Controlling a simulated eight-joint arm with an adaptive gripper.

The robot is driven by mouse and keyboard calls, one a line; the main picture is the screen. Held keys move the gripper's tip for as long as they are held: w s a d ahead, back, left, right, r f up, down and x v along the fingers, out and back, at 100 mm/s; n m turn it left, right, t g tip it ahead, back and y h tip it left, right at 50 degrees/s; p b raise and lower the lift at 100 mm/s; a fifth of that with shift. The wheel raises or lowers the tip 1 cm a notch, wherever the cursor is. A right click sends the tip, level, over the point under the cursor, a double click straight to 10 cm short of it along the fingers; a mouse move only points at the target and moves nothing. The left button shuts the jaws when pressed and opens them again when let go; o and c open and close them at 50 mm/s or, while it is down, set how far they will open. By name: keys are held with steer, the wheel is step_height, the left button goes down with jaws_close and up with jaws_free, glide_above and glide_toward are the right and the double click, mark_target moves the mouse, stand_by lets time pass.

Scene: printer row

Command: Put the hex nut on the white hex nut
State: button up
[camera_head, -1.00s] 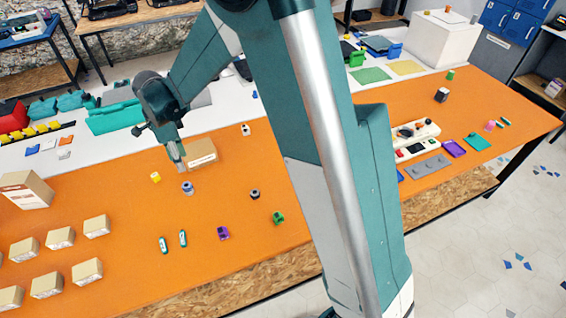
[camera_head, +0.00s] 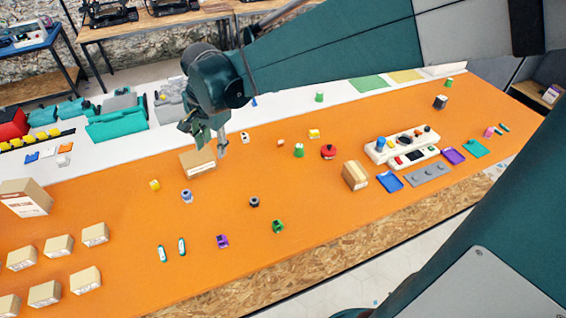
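My gripper (camera_head: 211,146) hangs above the table near the cardboard box at the back left, pointing down. It is small in view, and I cannot make out whether its fingers are apart; no held object shows. A small dark ring-like piece (camera_head: 254,202), which looks like a hex nut, lies on the orange table, in front and to the right of my gripper. A small white piece with a dark spot (camera_head: 245,137) is right of my gripper, farther back; it may be the white hex nut, but it is too small to be sure. The two pieces are well apart.
The cardboard box (camera_head: 197,163) stands just below my gripper. A yellow piece (camera_head: 154,185), a grey-blue piece (camera_head: 187,196), a purple piece (camera_head: 222,241) and a green piece (camera_head: 278,227) lie around.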

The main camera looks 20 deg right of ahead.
steer(key=s+d+r+n+t, duration=0.2)
steer(key=s+d+n, duration=0.3)
steer(key=s, duration=0.6)
steer(key=s+d+r+n+t, duration=0.2)
steer(key=s+d+n, duration=0.4)
steer(key=s+d, duration=0.4)
steer(key=shift+s+h, duration=0.3)
steer(key=shift+s, duration=0.35)
